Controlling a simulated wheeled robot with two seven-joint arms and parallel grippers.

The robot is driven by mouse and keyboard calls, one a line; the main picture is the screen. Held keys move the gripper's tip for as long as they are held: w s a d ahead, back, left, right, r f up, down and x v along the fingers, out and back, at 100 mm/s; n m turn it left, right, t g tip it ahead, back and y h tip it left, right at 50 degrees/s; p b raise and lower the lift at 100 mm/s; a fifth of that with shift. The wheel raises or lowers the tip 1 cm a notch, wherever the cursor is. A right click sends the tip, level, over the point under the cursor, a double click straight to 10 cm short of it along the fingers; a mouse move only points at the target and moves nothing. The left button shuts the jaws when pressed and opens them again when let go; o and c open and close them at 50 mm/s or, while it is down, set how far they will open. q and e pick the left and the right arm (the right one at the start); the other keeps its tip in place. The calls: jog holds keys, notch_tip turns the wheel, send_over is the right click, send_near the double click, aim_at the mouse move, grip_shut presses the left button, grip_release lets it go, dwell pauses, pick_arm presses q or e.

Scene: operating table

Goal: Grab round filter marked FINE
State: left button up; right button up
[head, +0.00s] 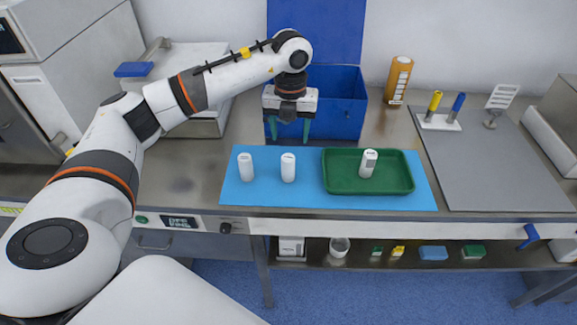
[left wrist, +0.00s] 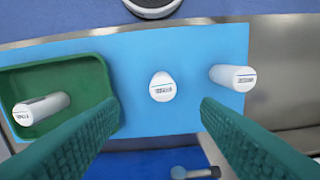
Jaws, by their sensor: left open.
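Three white, roughly cylindrical pieces with small printed labels stand in view; the print is too small to read, so I cannot tell which is marked FINE. In the head view, the left white piece (head: 245,167) and middle white piece (head: 288,168) stand on the blue mat (head: 310,199); the third white piece (head: 367,164) stands in the green tray (head: 340,186). My left gripper (head: 290,134) is open and empty, above and behind the middle piece. In the left wrist view the middle piece (left wrist: 162,88) shows between the green fingers, apart from them.
A blue bin (head: 340,115) with a raised lid stands behind my gripper. An orange cylinder (head: 399,80) stands at the back. A grey mat (head: 490,165) lies right, with a yellow-and-blue-handled holder (head: 438,122) at its back. A lower shelf holds small items.

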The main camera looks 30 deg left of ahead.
aim_at(288, 157)
pick_arm(q)
notch_tip(288, 157, down, 5)
jog(key=shift+r+p, duration=0.15)
jog(key=shift+p, duration=0.45)
jog(key=f, duration=0.1)
jog(key=f+p, duration=0.1)
jog(key=f, duration=0.1)
jog(key=f+p, duration=0.1)
jog(key=f, duration=0.1)
jog(key=shift+s+a, duration=0.1)
jog(key=shift+a, duration=0.15)
jog(key=shift+f, duration=0.2)
jog(key=c, duration=1.1)
